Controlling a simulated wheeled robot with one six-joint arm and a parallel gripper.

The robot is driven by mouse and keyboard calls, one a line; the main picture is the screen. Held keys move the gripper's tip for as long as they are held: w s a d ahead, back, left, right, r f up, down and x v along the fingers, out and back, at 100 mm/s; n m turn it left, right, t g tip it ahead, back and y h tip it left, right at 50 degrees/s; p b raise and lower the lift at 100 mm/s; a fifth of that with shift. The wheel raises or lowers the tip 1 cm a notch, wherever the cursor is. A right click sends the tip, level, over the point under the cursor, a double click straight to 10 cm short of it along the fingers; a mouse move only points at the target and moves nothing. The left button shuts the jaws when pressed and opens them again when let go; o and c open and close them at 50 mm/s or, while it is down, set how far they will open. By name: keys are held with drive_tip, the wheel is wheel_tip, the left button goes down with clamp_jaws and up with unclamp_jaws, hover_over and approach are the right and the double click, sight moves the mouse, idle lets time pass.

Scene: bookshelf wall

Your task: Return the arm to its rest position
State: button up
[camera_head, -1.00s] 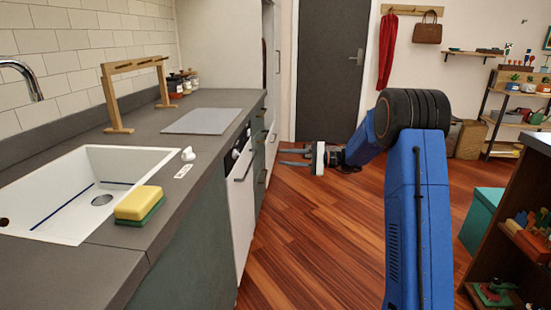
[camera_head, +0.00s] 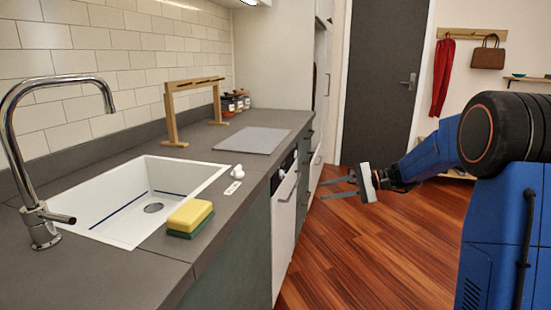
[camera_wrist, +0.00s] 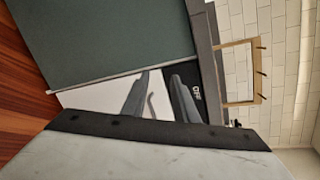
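My arm (camera_head: 503,200), blue with black joints, stands at the right of the head view and reaches left over the wooden floor. My gripper (camera_head: 322,189) is at its end, pointing left toward the counter front. Its two grey fingers are apart with nothing between them. The wrist view shows the same two fingers (camera_wrist: 160,80) spread, with the white appliance front beyond them. The gripper appears apart from the counter and cabinets.
A grey counter (camera_head: 240,215) runs along the left with a white sink (camera_head: 120,185), a tap (camera_head: 32,205), a yellow-green sponge (camera_head: 190,218) and a wooden rack (camera_head: 172,115). A dark door (camera_head: 385,80) is behind. The floor (camera_head: 345,250) between counter and arm is clear.

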drive_tip(key=s+a+n+g+h, duration=0.25)
drive_tip(key=s+h, duration=0.35)
drive_tip(key=s, duration=1.6)
drive_tip(key=s+d+f+n+t+h, duration=0.2)
drive_tip(key=s+d+h, duration=0.2)
drive_tip(key=s, duration=0.6)
drive_tip(key=s+d+f+n+t+h, duration=0.2)
drive_tip(key=s+d+f+n+h, duration=0.1)
drive_tip(key=s+d, duration=0.5)
drive_tip(key=s+h, duration=0.1)
drive_tip(key=s, duration=0.2)
drive_tip(key=shift+s+f+t, duration=0.2)
drive_tip(key=shift+t, duration=0.15)
